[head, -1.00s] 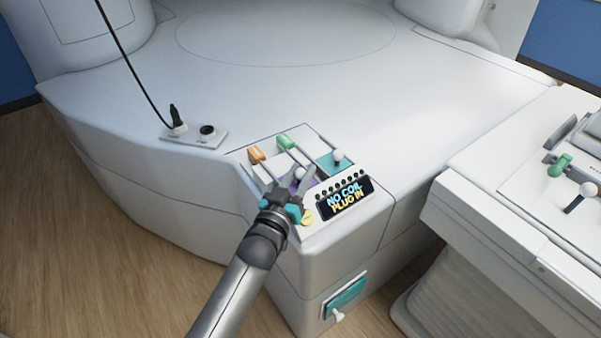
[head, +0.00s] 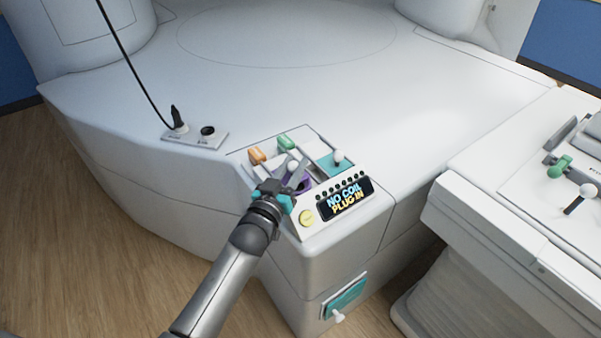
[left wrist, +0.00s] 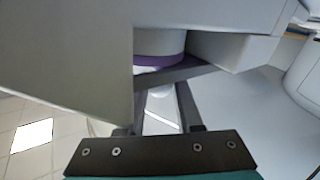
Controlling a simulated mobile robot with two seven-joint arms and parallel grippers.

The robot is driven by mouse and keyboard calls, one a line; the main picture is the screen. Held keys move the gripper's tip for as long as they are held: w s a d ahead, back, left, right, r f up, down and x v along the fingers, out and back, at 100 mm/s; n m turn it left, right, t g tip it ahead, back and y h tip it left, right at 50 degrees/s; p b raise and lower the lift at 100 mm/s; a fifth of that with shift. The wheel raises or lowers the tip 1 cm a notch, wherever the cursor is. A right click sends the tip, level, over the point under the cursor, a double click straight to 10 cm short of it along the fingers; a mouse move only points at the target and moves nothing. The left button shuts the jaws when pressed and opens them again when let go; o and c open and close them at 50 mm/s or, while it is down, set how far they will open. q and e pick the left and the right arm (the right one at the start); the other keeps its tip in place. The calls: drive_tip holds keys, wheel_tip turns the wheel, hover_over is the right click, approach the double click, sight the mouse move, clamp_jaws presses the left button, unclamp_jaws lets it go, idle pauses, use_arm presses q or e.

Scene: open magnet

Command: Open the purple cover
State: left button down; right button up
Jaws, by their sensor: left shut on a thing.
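The purple cover (head: 305,184) is on the control panel at the corner of the white machine, mostly hidden by my gripper. Its white ball knob (head: 292,166) sits between the fingertips of my left gripper (head: 293,170), which is shut on it. A purple and white opening shows just right of the fingers. In the left wrist view, a purple band (left wrist: 158,60) lies under a white rounded part, and a pale knob (left wrist: 160,91) shows between my fingers. My right gripper is not in view.
A cable socket plate (head: 196,136) stands at left. The broad white top is clear.

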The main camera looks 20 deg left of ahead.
use_arm(q)
drive_tip(key=w+a, duration=0.2)
drive_tip(key=a, duration=0.1)
drive_tip(key=shift+w, duration=0.15)
drive_tip(key=c, duration=0.6)
unclamp_jaws()
drive_tip(key=s+p, duration=0.1)
drive_tip(key=s, duration=0.4)
drive_tip(key=s+p, duration=0.1)
drive_tip(key=s, duration=0.4)
drive_tip(key=s+a, duration=0.1)
drive_tip(key=s, duration=0.4)
drive_tip(key=shift+s+p, duration=0.15)
drive_tip(key=shift+p, duration=0.25)
